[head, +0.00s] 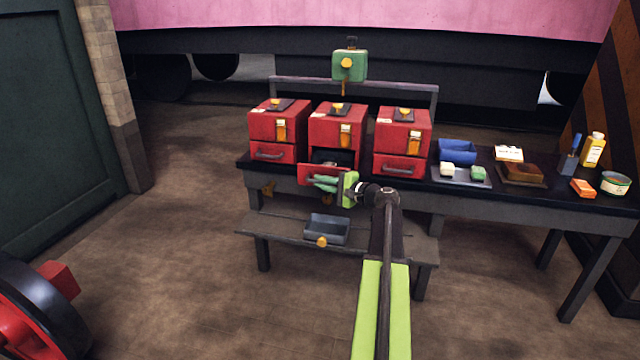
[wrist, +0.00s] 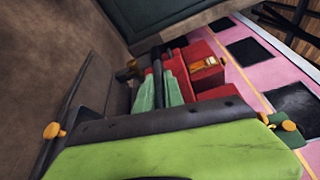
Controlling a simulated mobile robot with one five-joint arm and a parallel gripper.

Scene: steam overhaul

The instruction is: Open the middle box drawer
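Three red boxes stand in a row on the bench. The middle box (head: 337,122) has its lower drawer (head: 312,172) pulled out towards me, with its inside partly showing. My gripper (head: 326,182) is at the front of this drawer, and its green fingers cover the handle in the head view. In the wrist view, my gripper (wrist: 158,92) has its two fingers on either side of a dark bar, which appears to be the drawer handle, and seems shut on it. The left box (head: 278,122) and the right box (head: 403,130) have their drawers closed.
A grey tray (head: 327,229) sits on the lower shelf (head: 268,229) below the drawer.

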